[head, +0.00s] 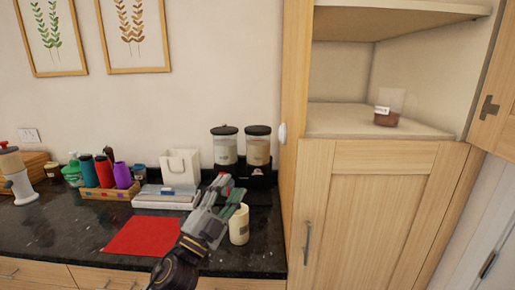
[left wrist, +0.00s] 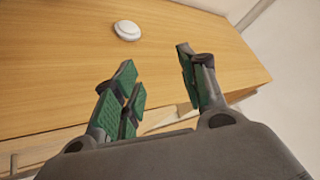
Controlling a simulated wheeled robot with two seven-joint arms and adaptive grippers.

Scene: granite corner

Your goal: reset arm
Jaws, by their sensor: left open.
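My left gripper (head: 230,188) is raised over the right end of the dark counter, in front of the cream canister (head: 239,226) and the two dispensers. In the left wrist view the left gripper (left wrist: 155,63) has its green-padded fingers spread apart, with nothing between them. Beyond the fingers is a wooden panel with a white round disc (left wrist: 127,30). My right gripper is in neither view.
The open cupboard (head: 340,132) at right holds a clear container with brown contents (head: 387,118). The granite counter (head: 55,240) carries a red mat (head: 143,236), two black-lidded dispensers (head: 225,147), a white box (head: 180,166) and a rack of coloured bottles (head: 105,192). The front left counter is clear.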

